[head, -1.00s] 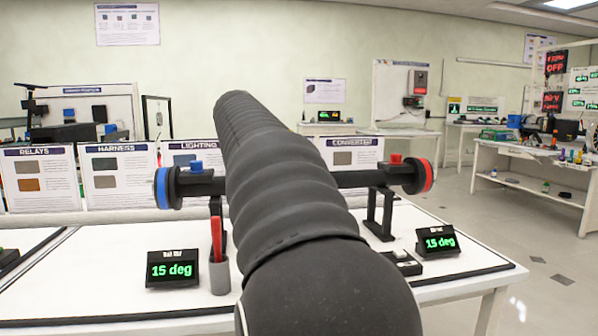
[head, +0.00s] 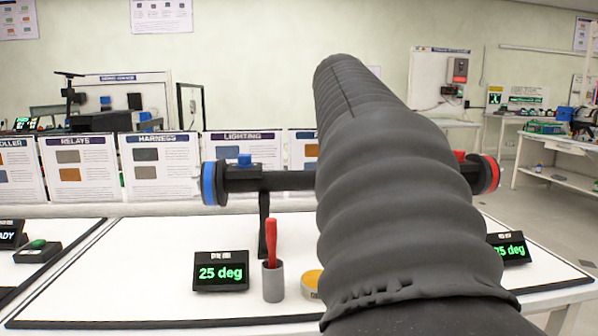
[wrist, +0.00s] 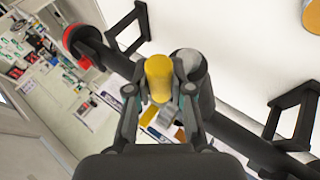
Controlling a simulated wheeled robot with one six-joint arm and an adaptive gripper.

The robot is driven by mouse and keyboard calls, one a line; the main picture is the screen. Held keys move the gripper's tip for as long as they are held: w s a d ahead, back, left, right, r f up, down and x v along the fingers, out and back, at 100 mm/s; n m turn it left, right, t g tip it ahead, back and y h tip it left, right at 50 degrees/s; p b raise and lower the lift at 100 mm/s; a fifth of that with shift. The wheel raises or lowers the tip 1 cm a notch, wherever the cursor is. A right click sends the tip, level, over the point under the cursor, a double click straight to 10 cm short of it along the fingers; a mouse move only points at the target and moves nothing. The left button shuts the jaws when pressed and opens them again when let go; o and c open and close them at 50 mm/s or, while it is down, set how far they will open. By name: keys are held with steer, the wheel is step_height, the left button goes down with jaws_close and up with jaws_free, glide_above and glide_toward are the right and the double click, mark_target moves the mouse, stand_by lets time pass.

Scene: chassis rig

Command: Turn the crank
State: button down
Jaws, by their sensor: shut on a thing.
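The rig is a dark horizontal axle (head: 285,181) on black stands, with a blue-rimmed disc (head: 209,183) at its left end and a red-rimmed disc (head: 491,173) at its right end. The red disc also shows in the wrist view (wrist: 78,37). In the wrist view my gripper (wrist: 158,92) is shut on a yellow crank handle (wrist: 158,72), beside a grey round hub (wrist: 188,64) on the axle. In the head view my arm hides the crank and gripper. The left display (head: 221,272) reads 25 deg; the right display (head: 510,249) is partly hidden.
A grey cup (head: 273,283) holding a red-handled tool stands on the white bench (head: 120,265), with a yellow roll (head: 312,282) beside it. A box with a green button (head: 38,250) is at left. Information panels (head: 153,172) line the back.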

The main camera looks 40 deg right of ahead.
steer(key=shift+w, duration=0.1)
steer(key=c, duration=1)
jaws_free()
steer(key=shift+a, duration=0.1)
steer(key=v, duration=1.2)
